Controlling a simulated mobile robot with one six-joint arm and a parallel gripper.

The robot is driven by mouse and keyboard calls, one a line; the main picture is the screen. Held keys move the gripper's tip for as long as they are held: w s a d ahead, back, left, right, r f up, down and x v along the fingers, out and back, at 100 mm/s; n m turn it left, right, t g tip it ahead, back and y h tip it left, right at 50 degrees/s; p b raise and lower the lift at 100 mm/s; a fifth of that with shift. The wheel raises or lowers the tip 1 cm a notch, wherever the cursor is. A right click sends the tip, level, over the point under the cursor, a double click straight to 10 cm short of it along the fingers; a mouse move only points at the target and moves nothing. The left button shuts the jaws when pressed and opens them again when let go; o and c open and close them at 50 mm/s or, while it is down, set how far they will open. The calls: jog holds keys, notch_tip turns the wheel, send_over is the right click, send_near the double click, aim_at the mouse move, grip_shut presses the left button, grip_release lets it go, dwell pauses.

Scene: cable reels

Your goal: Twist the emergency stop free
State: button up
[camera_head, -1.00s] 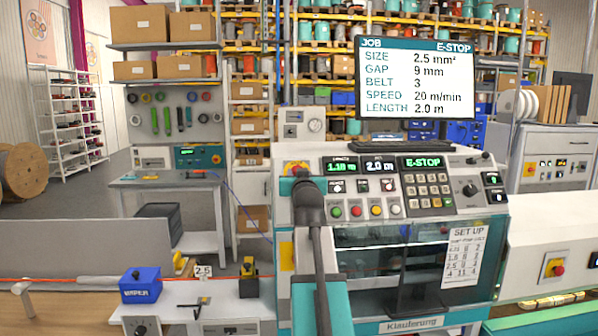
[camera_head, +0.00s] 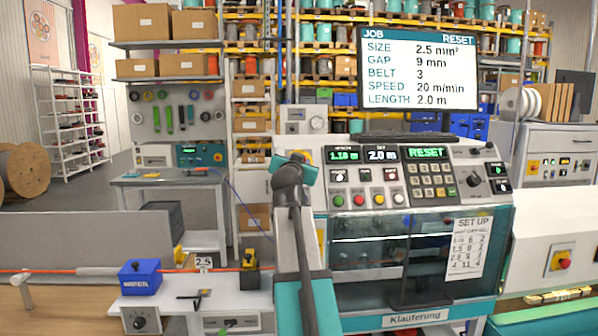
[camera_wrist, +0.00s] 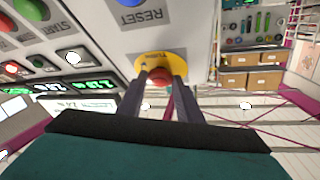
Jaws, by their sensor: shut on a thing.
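The emergency stop is a red knob (camera_wrist: 159,77) on a yellow disc (camera_wrist: 161,60), set in the light grey machine panel. In the wrist view my gripper (camera_wrist: 160,88) is shut on the red knob, one dark finger on each side of it. In the head view my gripper (camera_head: 298,162) is at the panel's upper left and mostly hides the knob. The screen (camera_head: 418,68) reads RESET at its top right, and the panel's green display (camera_head: 427,153) also reads RESET.
A blue button labelled RESET (camera_wrist: 130,2) lies close to the knob. Green, red and yellow buttons and a keypad (camera_head: 433,187) fill the panel to the right. A second red stop (camera_head: 564,263) sits on the machine at far right.

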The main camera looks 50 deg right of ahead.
jog(key=shift+w+m+g+b, duration=0.1)
jog(key=shift+m+g+b, duration=0.5)
jog(key=shift+m+b, duration=0.75)
jog(key=shift+n, duration=0.25)
jog(key=o, duration=1.1)
jog(key=shift+f, duration=0.1)
jog(key=shift+b, duration=0.3)
jog(key=b+v, duration=0.1)
jog(key=v, duration=0.6)
jog(key=b+v, duration=0.1)
jog(key=v, duration=0.6)
jog(key=shift+w+a+f+b, duration=0.1)
jog(key=shift+f+b, duration=0.1)
jog(key=shift+b, duration=0.15)
